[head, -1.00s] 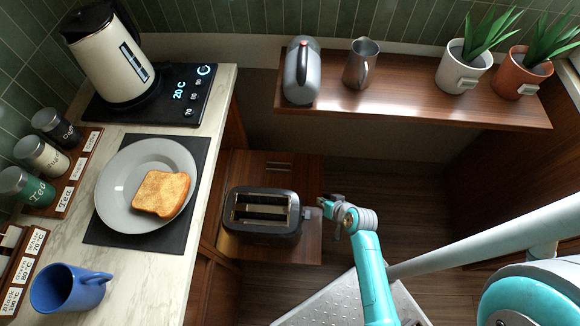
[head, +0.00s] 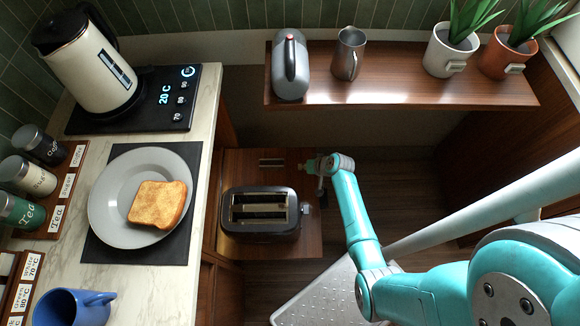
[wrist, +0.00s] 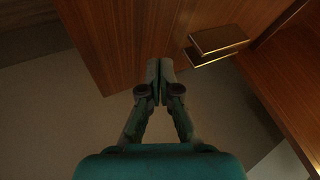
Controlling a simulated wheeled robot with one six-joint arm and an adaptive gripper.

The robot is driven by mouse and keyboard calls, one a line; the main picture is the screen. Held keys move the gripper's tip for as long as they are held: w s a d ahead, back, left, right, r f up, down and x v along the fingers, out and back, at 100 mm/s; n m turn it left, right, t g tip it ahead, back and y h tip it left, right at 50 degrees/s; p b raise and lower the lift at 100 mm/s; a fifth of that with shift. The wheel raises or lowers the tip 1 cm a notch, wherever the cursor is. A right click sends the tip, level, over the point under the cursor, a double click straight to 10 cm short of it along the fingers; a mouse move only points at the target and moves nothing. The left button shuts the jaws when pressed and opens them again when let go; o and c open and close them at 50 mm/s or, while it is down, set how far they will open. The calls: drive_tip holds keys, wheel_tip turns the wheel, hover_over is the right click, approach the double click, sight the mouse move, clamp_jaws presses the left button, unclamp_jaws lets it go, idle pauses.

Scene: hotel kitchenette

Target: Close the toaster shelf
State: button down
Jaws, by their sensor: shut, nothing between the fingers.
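The toaster shelf (head: 230,168) is a wooden board pulled out to the right from under the counter. A dark toaster (head: 259,212) with two empty slots stands on it. A small slot-like fitting (head: 271,162) lies near the shelf's back edge. My gripper (head: 311,167) is at the shelf's back right edge, behind and right of the toaster; contact with the edge cannot be told. In the wrist view, its fingers (wrist: 160,70) are shut together with nothing between them, in front of a wooden surface (wrist: 130,30).
The marble counter (head: 205,120) at left holds a kettle (head: 98,65), a plate (head: 112,222) with toast (head: 157,204) and a blue mug (head: 70,308). A wall shelf (head: 400,92) with a steel jug (head: 348,54) and potted plants runs above.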

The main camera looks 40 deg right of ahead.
sight(290, 171)
drive_tip(key=x, duration=0.2)
drive_tip(key=shift+w+a+f, duration=0.1)
drive_tip(key=shift+w+f, duration=0.15)
drive_tip(key=shift+f, duration=0.05)
drive_tip(key=shift+w+a+r, duration=0.1)
drive_tip(key=shift+w+a, duration=0.2)
drive_tip(key=shift+a, duration=0.2)
drive_tip(key=shift+w+a, duration=0.3)
drive_tip(key=shift+a, duration=0.25)
drive_tip(key=shift+w+a, duration=0.45)
drive_tip(key=shift+a, duration=0.1)
drive_tip(key=shift+a, duration=0.1)
